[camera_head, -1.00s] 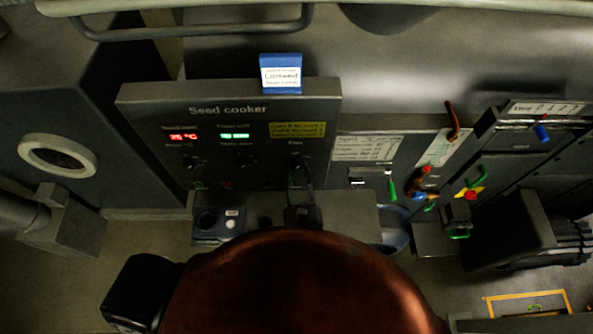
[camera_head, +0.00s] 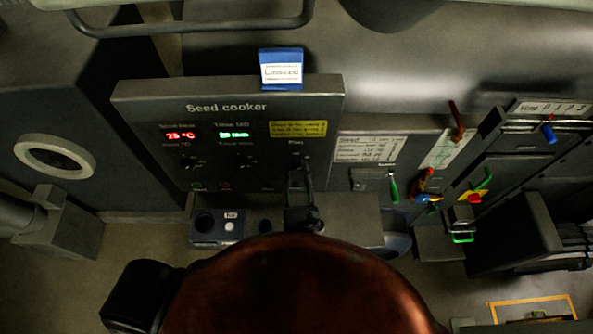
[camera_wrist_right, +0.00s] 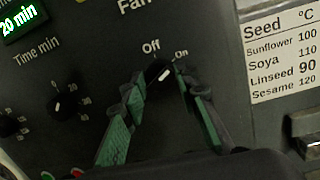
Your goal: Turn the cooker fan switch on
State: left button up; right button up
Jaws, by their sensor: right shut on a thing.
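The seed cooker panel (camera_head: 140,110) stands ahead in the head view. Its fan switch is a dark rotary knob (camera_wrist_right: 160,72) under the word "Fan" in the right wrist view, with "Off" above it and "On" at its upper right. The knob's white mark slants to the upper right, on the "On" side. My right gripper (camera_head: 302,165) is at the knob, where its body hides the knob in the head view. Its two green-padded fingers (camera_wrist_right: 160,85) are shut on the knob from either side. My left gripper is not in view.
Temperature and time displays and two other knobs, including the time knob (camera_wrist_right: 65,102), sit left of the fan switch. A seed table label (camera_wrist_right: 282,55) is to the right. A blue Linseed card (camera_head: 281,70) stands on top. Coloured levers (camera_head: 430,195) are further right.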

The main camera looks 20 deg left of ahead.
jog(key=shift+r, duration=0.15)
jog(key=o, duration=1.2)
jog(key=shift+c, duration=0.2)
